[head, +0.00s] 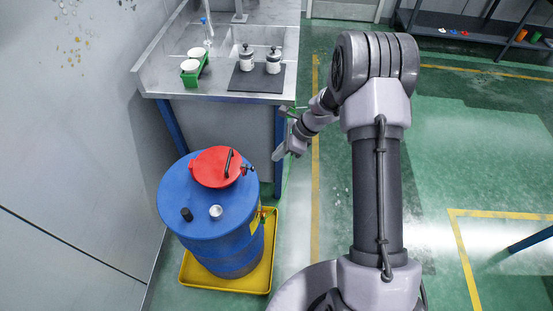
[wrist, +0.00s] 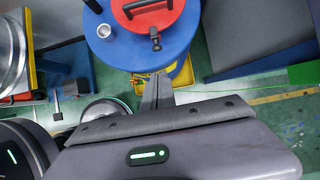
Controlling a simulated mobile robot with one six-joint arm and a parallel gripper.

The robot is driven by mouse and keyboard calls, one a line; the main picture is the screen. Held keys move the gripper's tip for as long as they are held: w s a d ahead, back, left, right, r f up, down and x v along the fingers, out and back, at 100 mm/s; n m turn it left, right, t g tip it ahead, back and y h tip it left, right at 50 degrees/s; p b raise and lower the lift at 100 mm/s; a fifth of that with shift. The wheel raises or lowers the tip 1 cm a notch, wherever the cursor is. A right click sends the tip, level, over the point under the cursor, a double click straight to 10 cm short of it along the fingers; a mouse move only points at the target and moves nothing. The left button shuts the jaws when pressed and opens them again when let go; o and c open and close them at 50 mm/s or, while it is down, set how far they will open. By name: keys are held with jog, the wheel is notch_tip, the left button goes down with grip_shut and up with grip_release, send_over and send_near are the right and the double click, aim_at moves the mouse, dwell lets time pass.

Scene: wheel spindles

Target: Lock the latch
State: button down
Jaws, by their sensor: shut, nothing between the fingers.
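A blue drum (head: 236,222) stands upright with a red lid (head: 215,167) on its top. The lid has a black handle (head: 229,162) and, at its right edge, a small dark latch (head: 248,169). In the wrist view the latch (wrist: 154,38) sticks out from the edge of the red lid (wrist: 170,17) over the blue drum top (wrist: 112,52). I cannot tell how its parts engage. My gripper (head: 277,155) is shut and empty, to the right of the drum and apart from the latch. In the wrist view its fingers (wrist: 158,82) point toward the latch.
A black cap (head: 187,214) and a silver cap (head: 216,212) stand on the drum top. The drum stands in a yellow tray (head: 258,279). Behind it is a metal sink bench (head: 165,77) with a green rack (head: 196,70) and two jars on a dark mat (head: 245,82). Open floor lies right.

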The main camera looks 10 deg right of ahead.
jog(key=v, duration=0.3)
jog(key=shift+r+p, duration=0.35)
jog(key=shift+r, duration=0.05)
